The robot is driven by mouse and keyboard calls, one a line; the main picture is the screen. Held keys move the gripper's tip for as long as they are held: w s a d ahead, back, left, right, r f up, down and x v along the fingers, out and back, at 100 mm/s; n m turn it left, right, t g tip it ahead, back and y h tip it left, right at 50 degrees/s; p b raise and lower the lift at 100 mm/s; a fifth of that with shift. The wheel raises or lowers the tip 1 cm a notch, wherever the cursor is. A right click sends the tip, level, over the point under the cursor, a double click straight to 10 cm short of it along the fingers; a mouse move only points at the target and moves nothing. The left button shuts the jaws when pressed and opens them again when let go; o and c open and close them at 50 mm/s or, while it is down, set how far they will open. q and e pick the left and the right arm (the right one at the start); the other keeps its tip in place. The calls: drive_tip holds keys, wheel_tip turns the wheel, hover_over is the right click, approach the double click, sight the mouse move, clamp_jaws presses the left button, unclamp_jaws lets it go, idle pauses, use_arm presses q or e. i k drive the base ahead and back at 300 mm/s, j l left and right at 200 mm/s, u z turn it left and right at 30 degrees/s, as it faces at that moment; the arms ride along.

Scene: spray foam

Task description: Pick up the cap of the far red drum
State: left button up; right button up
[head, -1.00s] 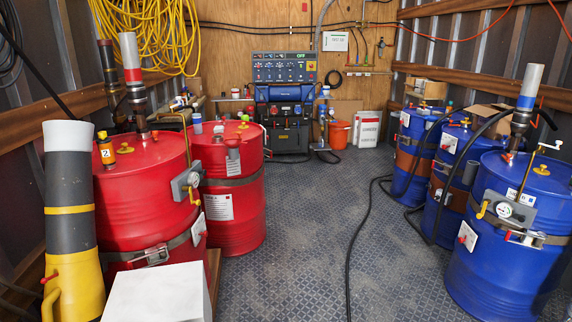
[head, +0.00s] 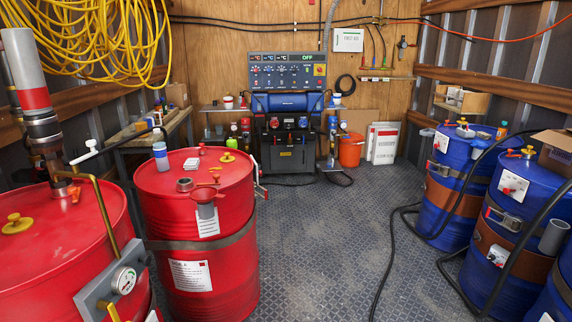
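The far red drum (head: 238,262) stands upright left of centre, behind the near red drum (head: 62,240). On its lid a yellow cap (head: 227,157) sits near the back right. A dark round ring or opening (head: 184,184) shows near the middle of the lid. A red-rimmed grey funnel (head: 206,197) hangs at the lid's front edge. Neither of my grippers is in view.
The near drum carries a tall pipe (head: 28,85) and a gauge plate (head: 112,290) at the left. Blue drums (head: 455,165) line the right side. A black hose (head: 385,265) lies on the floor. The middle floor (head: 310,250) is clear up to the blue machine (head: 287,105).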

sight(227, 158)
drive_tip(key=i+u, duration=0.1)
drive_tip(key=i, duration=0.4)
drive_tip(key=i+l+u, duration=0.15)
drive_tip(key=i, duration=0.35)
